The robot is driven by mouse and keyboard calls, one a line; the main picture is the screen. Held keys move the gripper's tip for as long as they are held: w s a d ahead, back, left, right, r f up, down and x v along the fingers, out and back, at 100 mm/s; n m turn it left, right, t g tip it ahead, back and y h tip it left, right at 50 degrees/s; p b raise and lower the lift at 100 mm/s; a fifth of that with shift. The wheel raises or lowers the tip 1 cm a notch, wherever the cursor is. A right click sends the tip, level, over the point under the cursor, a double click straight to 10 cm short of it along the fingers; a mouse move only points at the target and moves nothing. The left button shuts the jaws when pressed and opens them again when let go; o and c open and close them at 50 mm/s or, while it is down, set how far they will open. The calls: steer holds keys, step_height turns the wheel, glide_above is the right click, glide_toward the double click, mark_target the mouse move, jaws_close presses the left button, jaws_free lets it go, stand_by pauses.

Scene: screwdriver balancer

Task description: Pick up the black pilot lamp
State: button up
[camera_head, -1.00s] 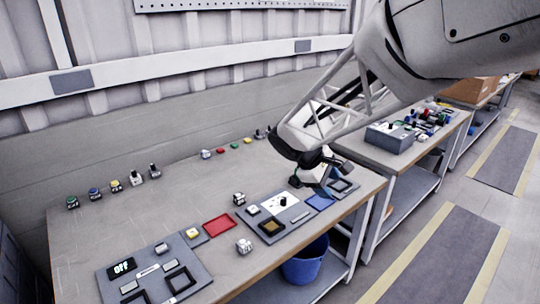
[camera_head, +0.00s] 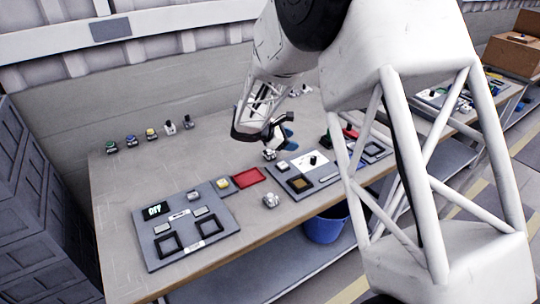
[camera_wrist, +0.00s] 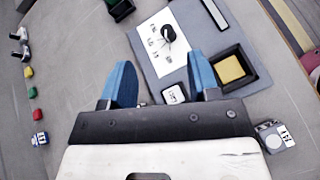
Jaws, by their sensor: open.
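My gripper (camera_head: 283,130) hangs over the middle of the bench, above its surface. In the wrist view, the blue fingers of my gripper (camera_wrist: 163,82) are apart with nothing held between them. I cannot tell for certain which small part is the black pilot lamp. Two silver parts with dark tops, an upper one (camera_wrist: 17,34) and a lower one (camera_wrist: 21,51), stand at the left edge of the wrist view. Two similar parts, a pale one (camera_head: 170,128) and a darker one (camera_head: 188,122), end the row at the back left in the head view.
A grey panel with a white plate (camera_wrist: 160,42) and black knob (camera_wrist: 168,33) lies beyond my fingers. A black frame with a yellow inset (camera_wrist: 232,70) is beside it. A red tray (camera_head: 250,178) and a panel with a display (camera_head: 153,210) lie left on the bench.

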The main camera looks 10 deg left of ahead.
mark_target(272, 151)
steer(key=w+a+f+n+t, duration=0.1)
steer(key=a+f, duration=0.2)
steer(key=a, duration=0.1)
steer(key=w+a+f+n+t, duration=0.1)
steer(key=a+f+n, duration=0.1)
steer(key=a+f, duration=0.1)
steer(key=w+a+f+n+t, duration=0.1)
steer(key=a+f+n, duration=0.1)
steer(key=a, duration=0.3)
steer(key=shift+w+a+f, duration=0.15)
steer(key=shift+f, duration=0.3)
steer(key=shift+w+a+f, duration=0.1)
steer(key=shift+f, duration=0.35)
steer(key=shift+x, duration=1.3)
steer(key=shift+x, duration=2.65)
steer(key=shift+w+r, duration=0.1)
steer(key=shift+r, duration=0.05)
steer(key=c, duration=0.7)
